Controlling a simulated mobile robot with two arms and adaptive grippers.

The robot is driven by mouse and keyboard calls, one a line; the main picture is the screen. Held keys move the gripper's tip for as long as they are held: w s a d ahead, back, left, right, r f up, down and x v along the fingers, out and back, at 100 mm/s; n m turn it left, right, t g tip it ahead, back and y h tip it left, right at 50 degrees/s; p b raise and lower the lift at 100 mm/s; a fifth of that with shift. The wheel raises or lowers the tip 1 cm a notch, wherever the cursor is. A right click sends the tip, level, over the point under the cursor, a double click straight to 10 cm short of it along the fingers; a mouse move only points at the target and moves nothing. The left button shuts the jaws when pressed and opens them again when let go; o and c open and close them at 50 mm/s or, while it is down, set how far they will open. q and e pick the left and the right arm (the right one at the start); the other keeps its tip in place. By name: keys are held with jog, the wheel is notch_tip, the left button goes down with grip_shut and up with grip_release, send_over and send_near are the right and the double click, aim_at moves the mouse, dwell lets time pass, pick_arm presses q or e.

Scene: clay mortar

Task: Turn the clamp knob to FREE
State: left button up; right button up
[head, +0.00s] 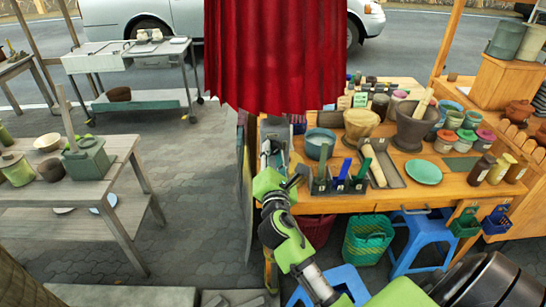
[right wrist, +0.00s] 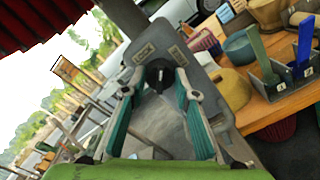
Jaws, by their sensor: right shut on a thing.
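The clamp knob (right wrist: 159,76) is small and black, on a grey plate (right wrist: 200,76) in the right wrist view. Two small labels, a left one (right wrist: 143,53) and a right one (right wrist: 178,55), sit beyond it on the plate; their words are too small to read. My right gripper (right wrist: 159,82) is shut on the knob, with a teal-padded finger on either side. In the head view my green right gripper (head: 276,182) is at the left end of the wooden bench and hides the knob. My left gripper is not in view.
The wooden bench (head: 455,190) carries a caddy (head: 340,186) with blue and green handles, a mortar (head: 416,124), a teal plate (head: 424,172) and jars. A red cloth (head: 275,55) hangs above. Blue stools (head: 420,240) and a green basket (head: 368,238) stand below.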

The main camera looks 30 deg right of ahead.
jog(key=m+b, duration=0.1)
jog(key=m, duration=0.3)
jog(key=shift+f+m+b, duration=0.1)
jog(key=shift+m+b, duration=0.2)
jog(key=m+b, duration=0.1)
jog(key=m, duration=0.3)
jog(key=shift+m, duration=0.4)
jog(key=o, duration=1.1)
jog(key=v, duration=0.7)
jog(key=shift+s+a, duration=0.15)
jog(key=shift+s, duration=0.1)
